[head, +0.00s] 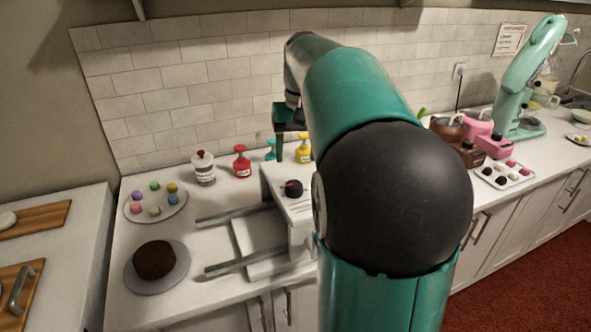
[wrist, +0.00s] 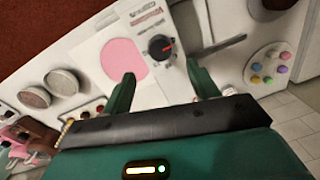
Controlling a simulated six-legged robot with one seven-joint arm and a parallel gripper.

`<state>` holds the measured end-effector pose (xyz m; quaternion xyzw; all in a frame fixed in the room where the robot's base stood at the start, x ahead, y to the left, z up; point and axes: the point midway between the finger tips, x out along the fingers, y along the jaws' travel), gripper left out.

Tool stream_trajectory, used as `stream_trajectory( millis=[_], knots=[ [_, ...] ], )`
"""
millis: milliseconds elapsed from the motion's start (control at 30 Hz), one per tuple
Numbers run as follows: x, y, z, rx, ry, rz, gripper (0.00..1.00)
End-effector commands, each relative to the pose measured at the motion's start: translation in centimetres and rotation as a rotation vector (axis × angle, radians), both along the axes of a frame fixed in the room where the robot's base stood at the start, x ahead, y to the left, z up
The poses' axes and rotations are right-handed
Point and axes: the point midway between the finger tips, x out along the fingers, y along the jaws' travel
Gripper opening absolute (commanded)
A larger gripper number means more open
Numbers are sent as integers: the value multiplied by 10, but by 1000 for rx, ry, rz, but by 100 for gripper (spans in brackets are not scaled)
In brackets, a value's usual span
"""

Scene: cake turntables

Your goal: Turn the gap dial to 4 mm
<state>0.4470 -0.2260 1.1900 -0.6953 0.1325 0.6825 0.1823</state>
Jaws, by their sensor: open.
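The gap dial is a round black knob with a red mark; it shows in the head view (head: 293,188) and in the wrist view (wrist: 160,47). It sits on the top face of a white machine (head: 302,232), with small print around it too small to read. In the wrist view the red mark points toward the upper right. My gripper (head: 291,150) is above the machine, over the dial, in the head view. In the wrist view its two green fingers (wrist: 160,72) are apart and empty, with the dial just beyond the gap between them, apparently untouched.
Two grey rails (head: 238,265) extend left from the machine. A dark cake (head: 154,259) on a stand and a plate of coloured balls (head: 156,214) are on the left. Bottles, including a red one (head: 241,163), stand behind. A pink disc (wrist: 123,58) lies beside the dial.

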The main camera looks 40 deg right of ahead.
Motion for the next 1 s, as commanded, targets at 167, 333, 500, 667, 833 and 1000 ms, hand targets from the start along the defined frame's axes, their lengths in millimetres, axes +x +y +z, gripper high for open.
stream_trajectory(
  millis=[167,333,500,667,833,1000],
  knots=[
    [-1,-3,36,-1,-3,0,60],
    [-2,-4,53,0,0,-1,60],
    [-2,-4,57,0,0,-1,60],
    [-2,-4,57,0,0,-1,60],
    [-2,-4,57,0,0,-1,60],
    [-3,0,57,-2,-5,6,60]
  ],
)
